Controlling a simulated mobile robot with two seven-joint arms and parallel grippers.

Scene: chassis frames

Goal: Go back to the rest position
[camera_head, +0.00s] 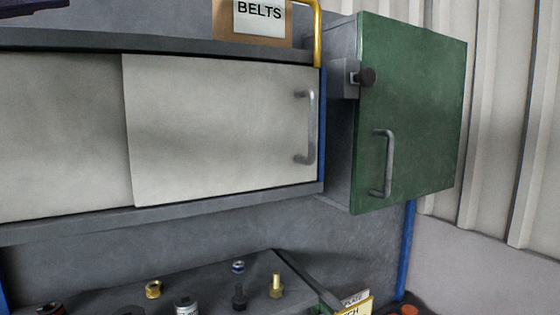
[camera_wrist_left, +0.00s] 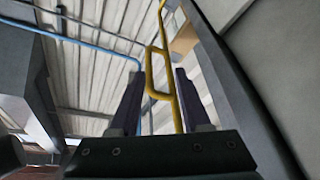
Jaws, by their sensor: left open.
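My left gripper (camera_wrist_left: 157,74) shows in the left wrist view, with its two dark fingers apart and nothing between them. Behind the gap stand a yellow rail (camera_wrist_left: 160,75) and the ribbed wall and ceiling panels. A pale flat surface runs close along the right side of that view. My right gripper is in no view.
In the head view, a cabinet with pale sliding doors (camera_head: 220,130) hangs beside a green-doored cabinet (camera_head: 415,115); both look shut. A box labelled BELTS (camera_head: 255,25) sits above. Below, a grey surface (camera_head: 210,282) holds several small fittings, including a brass one (camera_head: 276,286).

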